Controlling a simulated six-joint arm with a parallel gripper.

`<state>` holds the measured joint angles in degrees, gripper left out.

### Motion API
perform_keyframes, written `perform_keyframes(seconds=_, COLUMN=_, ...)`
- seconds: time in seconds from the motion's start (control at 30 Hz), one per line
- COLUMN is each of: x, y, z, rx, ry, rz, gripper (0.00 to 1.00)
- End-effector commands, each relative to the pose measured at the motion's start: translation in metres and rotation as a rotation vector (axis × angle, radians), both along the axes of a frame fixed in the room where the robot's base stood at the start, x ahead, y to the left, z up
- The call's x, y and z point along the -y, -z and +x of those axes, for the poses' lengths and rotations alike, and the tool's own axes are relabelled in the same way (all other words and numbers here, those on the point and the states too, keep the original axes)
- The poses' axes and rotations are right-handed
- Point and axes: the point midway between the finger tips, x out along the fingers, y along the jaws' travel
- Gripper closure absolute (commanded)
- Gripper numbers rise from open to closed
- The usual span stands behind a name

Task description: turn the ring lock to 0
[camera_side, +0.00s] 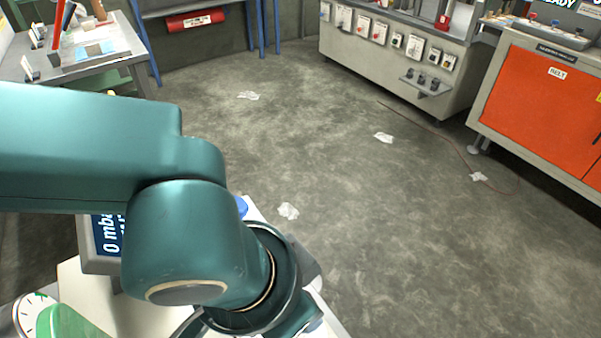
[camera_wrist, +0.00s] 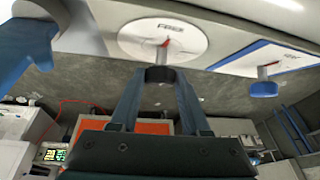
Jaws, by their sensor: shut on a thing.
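In the side view my own arm hides the gripper, the knob and the dial.
A blue knob (camera_wrist: 265,89) on a white-and-blue panel stands right of the dial in the wrist view. A large blue part (camera_wrist: 28,48) is at left. In the side view a display reading 0 mba (camera_side: 106,234) and a round gauge (camera_side: 35,312) are beside my arm.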

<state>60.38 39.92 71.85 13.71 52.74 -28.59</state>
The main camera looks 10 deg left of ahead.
Motion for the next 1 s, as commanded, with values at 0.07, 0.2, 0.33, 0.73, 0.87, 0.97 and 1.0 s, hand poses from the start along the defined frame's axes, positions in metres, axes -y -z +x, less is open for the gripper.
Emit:
perform_keyframes(seconds=0.07, x=0.0013, y=-0.0009, z=-0.0008, rx=0.012, ry=-0.026, rz=0.010, gripper=1.00)
perform_keyframes(seconds=0.2, x=0.0010, y=-0.0006, z=-0.0009, rx=0.025, ry=-0.063, rz=0.025, gripper=1.00)
perform_keyframes(seconds=0.33, x=0.0011, y=-0.0008, z=-0.0010, rx=0.030, ry=-0.080, rz=0.031, gripper=1.00)
perform_keyframes(seconds=0.73, x=0.0008, y=-0.0004, z=-0.0014, rx=0.030, ry=-0.086, rz=0.034, gripper=1.00)
perform_keyframes(seconds=0.87, x=0.0008, y=-0.0003, z=-0.0013, rx=0.031, ry=-0.086, rz=0.034, gripper=0.24)
perform_keyframes(seconds=0.97, x=0.0009, y=-0.0002, z=-0.0012, rx=0.031, ry=-0.085, rz=0.033, gripper=0.24)
perform_keyframes(seconds=1.0, x=0.0009, y=-0.0001, z=-0.0012, rx=0.032, ry=-0.085, rz=0.034, gripper=0.24)
